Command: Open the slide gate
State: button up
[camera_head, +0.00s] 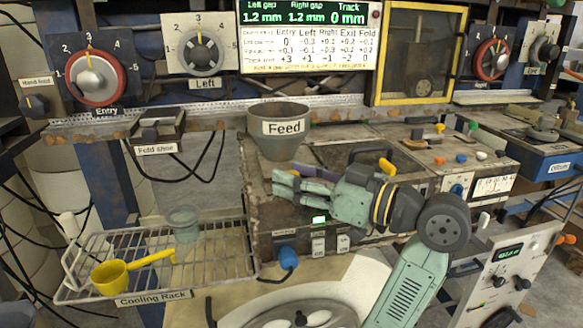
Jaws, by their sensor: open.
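My gripper (282,183) is open and points left. It is in front of and just below the grey hopper (284,145) labelled "Feed", over the front edge of the machine top. Nothing shows between its fingers. A flat purple piece (306,169) lies behind the fingers, partly covered by my gripper. No part is labelled as the slide gate, and I cannot tell whether the purple piece belongs to it. A yellow handle (387,166) shows just behind my wrist. The area under the hopper's outlet is partly hidden.
A wire cooling rack (215,268) at left holds a yellow scoop (112,277) and a clear cup (183,222). A yellow-framed panel (416,98) stands at the back. Dials line the rear. A control box (450,155) sits right of my arm; a blue knob (288,258) is below the gripper.

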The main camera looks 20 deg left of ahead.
jog(key=shift+w+a, duration=0.1)
jog(key=shift+a, duration=0.5)
grip_shut()
dwell(0.5)
